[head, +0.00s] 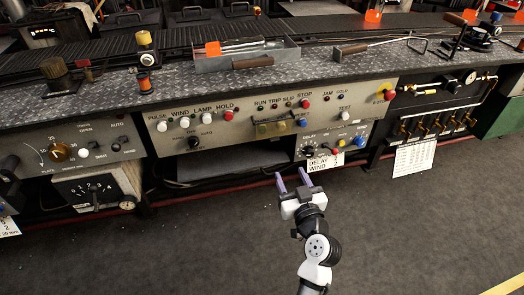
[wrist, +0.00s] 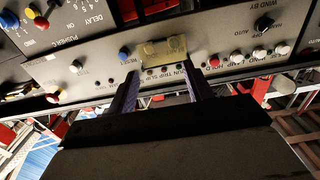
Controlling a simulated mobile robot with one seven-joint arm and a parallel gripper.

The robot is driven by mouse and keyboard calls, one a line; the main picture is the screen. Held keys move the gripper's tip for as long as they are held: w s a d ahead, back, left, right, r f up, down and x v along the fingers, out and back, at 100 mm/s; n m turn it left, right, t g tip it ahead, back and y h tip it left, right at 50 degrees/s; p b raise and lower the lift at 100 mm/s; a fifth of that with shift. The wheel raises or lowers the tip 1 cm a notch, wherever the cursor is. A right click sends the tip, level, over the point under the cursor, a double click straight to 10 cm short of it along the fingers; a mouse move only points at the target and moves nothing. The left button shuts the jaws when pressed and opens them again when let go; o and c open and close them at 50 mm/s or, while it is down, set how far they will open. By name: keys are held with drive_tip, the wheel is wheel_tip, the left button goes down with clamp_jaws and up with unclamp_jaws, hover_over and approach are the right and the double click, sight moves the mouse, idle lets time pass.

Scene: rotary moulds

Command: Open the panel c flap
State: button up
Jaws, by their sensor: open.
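A brass-coloured flap (head: 273,128) sits on the middle grey control panel (head: 215,138), below the row of RUN, TRIP, SLIP and STOP lamps. It looks closed, lying against the panel face. No "C" label is legible to me. In the wrist view, which is upside down, the flap (wrist: 163,48) lies ahead of the fingertips, near the image centre. My gripper (head: 291,180) is open and empty, with its purple fingers pointing at the panel. In the wrist view my gripper (wrist: 160,78) straddles the flap's line of sight; the fingers appear apart from the flap.
A smaller panel (head: 331,145) marked DELAY, with knobs and a white label (head: 322,163), sits right of the flap. White, red and blue knobs surround the flap. A dark recess (head: 220,172) lies under the panel. The floor (head: 190,240) in front is clear.

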sight(275, 131)
drive_tip(key=p+x, duration=0.3)
drive_tip(key=x, duration=1)
drive_tip(key=shift+w, duration=0.3)
clamp_jaws()
